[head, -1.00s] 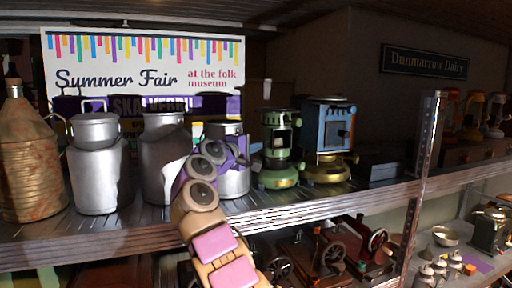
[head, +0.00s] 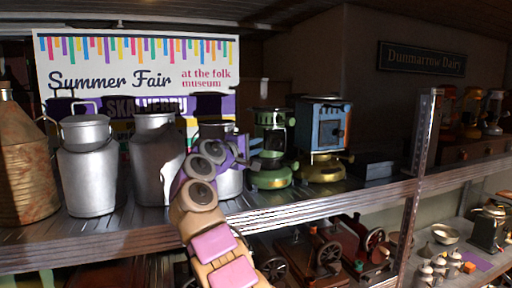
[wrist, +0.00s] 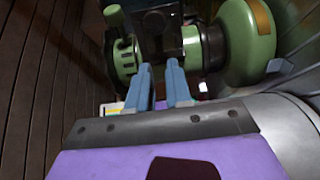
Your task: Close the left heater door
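The left heater is green with a round tank base (head: 270,178) and an upright burner body (head: 270,122). It stands on the upper shelf. In the wrist view it lies sideways, with its tank (wrist: 247,45) at right and its slotted top (wrist: 122,57) at left. A dark panel (wrist: 160,22) shows between them, but I cannot tell the door's angle. My gripper (head: 256,158) is just left of the heater. In the wrist view its two blue fingers (wrist: 160,68) are apart, with nothing clearly held, and their tips are close to the heater's front.
A blue heater (head: 325,130) with a brass base stands right of the green one. Metal milk cans (head: 90,170) stand left, one behind my arm. A shelf post (head: 422,150) rises at right. Sewing machines (head: 320,250) fill the shelf below.

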